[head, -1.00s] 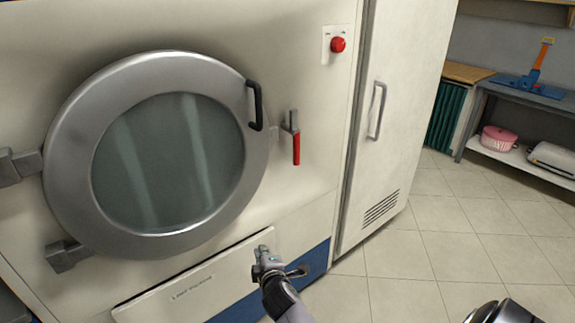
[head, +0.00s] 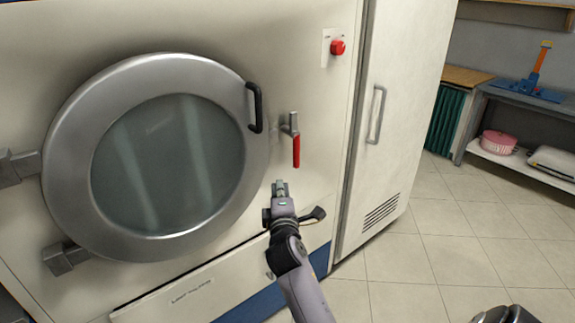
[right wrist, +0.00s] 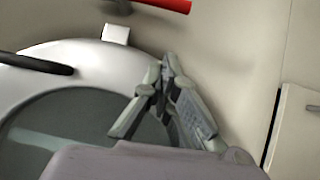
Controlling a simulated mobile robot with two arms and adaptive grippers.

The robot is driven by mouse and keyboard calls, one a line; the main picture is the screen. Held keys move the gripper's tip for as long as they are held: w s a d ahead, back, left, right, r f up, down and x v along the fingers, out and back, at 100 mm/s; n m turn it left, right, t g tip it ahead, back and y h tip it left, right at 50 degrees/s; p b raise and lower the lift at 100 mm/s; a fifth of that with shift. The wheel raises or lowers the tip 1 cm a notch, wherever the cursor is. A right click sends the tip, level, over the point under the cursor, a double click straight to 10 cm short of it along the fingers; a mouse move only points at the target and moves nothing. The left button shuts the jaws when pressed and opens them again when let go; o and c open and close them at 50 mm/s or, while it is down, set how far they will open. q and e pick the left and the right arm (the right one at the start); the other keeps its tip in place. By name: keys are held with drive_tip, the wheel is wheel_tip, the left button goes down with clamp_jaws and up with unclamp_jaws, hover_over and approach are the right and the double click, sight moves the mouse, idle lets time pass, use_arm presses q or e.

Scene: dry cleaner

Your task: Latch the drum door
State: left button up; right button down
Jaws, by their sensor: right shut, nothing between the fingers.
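The round drum door (head: 70,140) has a metal rim and dark glass, and it sits against the machine front. Its hinges are on the left, and a black handle (head: 255,107) is on its right side. The latch has a red grip (head: 296,151), hanging straight down just right of the door. In the right wrist view the red grip (right wrist: 160,4) shows at the top edge, beyond the fingertips. My right gripper (head: 280,184) is shut and empty, a little below the red grip and apart from it. The right wrist view shows its fingertips (right wrist: 166,66) together. My left gripper is not in view.
A red button (head: 338,47) is at the upper right of the machine. A tall white cabinet (head: 410,90) with a handle stands to the right. A lint drawer (head: 200,285) is below the door. Tiled floor (head: 470,240) is clear at the right.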

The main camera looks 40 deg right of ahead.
drive_tip(key=w+d, duration=0.8)
drive_tip(key=shift+d+p, duration=0.25)
drive_tip(key=shift+p, duration=0.2)
drive_tip(key=shift+d+f+b, duration=0.1)
drive_tip(key=shift+d+b, duration=0.05)
drive_tip(key=shift+b, duration=0.4)
drive_tip(key=shift+d+n+b, duration=0.1)
drive_tip(key=shift+n+b, duration=0.3)
drive_tip(key=shift+w, duration=0.1)
